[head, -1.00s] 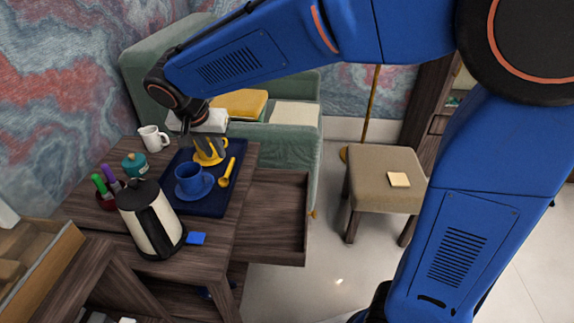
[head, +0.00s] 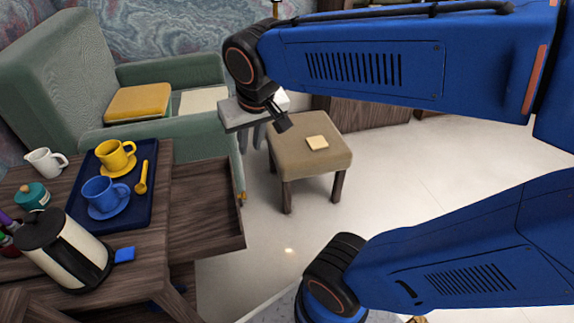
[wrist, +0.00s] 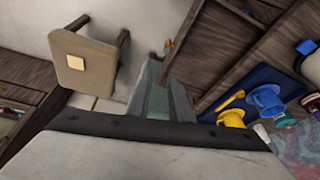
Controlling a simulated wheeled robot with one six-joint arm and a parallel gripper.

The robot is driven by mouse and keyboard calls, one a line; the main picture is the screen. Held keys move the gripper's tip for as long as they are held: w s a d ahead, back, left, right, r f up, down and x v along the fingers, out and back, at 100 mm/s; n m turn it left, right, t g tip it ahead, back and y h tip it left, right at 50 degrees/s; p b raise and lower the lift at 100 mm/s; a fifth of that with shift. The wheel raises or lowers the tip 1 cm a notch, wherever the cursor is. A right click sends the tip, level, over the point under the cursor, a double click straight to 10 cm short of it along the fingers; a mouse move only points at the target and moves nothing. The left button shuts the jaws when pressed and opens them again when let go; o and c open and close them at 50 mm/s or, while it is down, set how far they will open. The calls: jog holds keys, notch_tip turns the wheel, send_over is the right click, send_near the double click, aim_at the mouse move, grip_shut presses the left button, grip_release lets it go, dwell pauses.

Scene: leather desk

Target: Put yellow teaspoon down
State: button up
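The yellow teaspoon (head: 141,178) lies on the dark blue tray (head: 131,211), to the right of the blue cup. It also shows in the wrist view (wrist: 231,101). My gripper (head: 258,140) is up in the air, to the right of the tray and well apart from the spoon, between the green armchair and the stool. Its fingers look apart, with nothing seen between them in the wrist view (wrist: 163,95).
A yellow cup (head: 114,156) and a blue cup (head: 105,193) stand on saucers on the tray. A kettle (head: 66,250), teal pot (head: 33,196) and white jug (head: 45,162) stand nearby. An open drawer (head: 205,217) juts out. The stool (head: 291,162) bears a pale square (head: 317,142).

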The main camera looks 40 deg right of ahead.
jog(key=s+d+f+n, duration=0.1)
jog(key=s+d+f, duration=0.2)
jog(key=s, duration=0.5)
jog(key=shift+s+d+f+t, duration=0.15)
jog(key=shift+s+d+t, duration=0.25)
jog(key=shift+d, duration=0.25)
